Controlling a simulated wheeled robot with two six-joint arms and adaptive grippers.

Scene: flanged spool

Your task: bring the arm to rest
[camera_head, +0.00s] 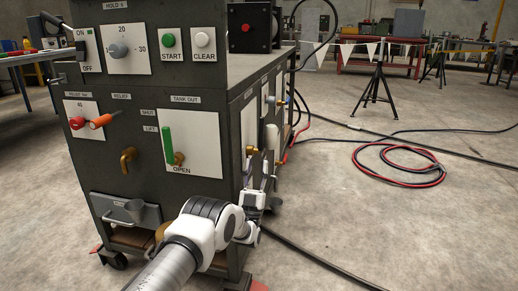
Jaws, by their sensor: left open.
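My left arm (205,222) reaches up from the bottom of the head view, with a white and dark-grey wrist. My left gripper (260,167) is open, its fingers pointing up and away beside the right side face of the dark cabinet (110,172). It overlaps the lower part of that side panel in the picture; I cannot tell whether it touches anything. I see nothing held between its fingers. My right gripper is not in view. I cannot make out a flanged spool.
The cabinet front carries a green lever (168,146), a red knob (77,123), an orange handle (105,120) and a brass spout (127,160). Hoses (400,166) coil on the floor at right, near a black tripod (376,80). Open concrete floor lies right of the cabinet.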

